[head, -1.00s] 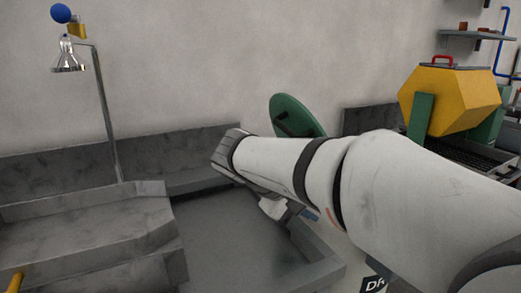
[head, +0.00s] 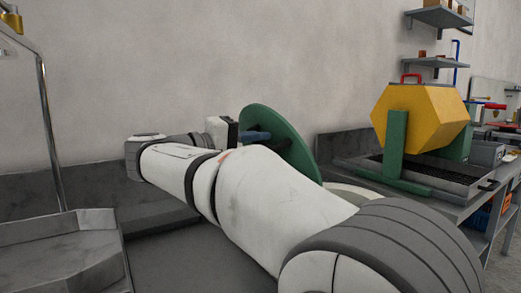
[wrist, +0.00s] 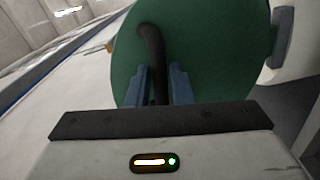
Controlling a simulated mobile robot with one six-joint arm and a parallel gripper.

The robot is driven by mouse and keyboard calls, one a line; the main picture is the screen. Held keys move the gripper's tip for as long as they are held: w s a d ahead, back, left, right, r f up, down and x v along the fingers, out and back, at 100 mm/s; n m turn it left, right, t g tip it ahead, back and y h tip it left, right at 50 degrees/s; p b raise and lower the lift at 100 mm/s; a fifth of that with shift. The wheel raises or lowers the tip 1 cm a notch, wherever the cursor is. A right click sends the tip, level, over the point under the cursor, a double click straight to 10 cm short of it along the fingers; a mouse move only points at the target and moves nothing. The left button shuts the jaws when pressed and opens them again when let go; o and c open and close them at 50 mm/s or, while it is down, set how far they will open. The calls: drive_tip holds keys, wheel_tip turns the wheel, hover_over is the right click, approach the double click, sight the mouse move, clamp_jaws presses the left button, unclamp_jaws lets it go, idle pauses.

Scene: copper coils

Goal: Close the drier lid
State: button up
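The drier lid (head: 292,142) is a round green disc standing open, tilted up on its edge behind my arm. In the wrist view the lid (wrist: 215,50) fills the upper middle, with a dark curved handle (wrist: 152,45) on its face. My gripper (wrist: 161,82) has its two blue fingers on either side of the handle, close against it with no clear gap. In the head view my gripper (head: 256,137) reaches the lid's left face; the handle is hidden there. A pale rounded body (head: 352,192), likely the drier, shows beside the lid's lower edge, mostly hidden by my arm.
A yellow hexagonal drum (head: 420,118) on green supports stands on the bench at right. A grey trough (head: 65,240) and a metal pipe (head: 48,130) are at left. Wall shelves (head: 437,62) hang at upper right. A blue hinge-like block (wrist: 283,35) sits at the lid's right edge.

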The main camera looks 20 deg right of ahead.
drive_tip(key=shift+w+d, duration=0.15)
drive_tip(key=shift+d, duration=0.4)
clamp_jaws()
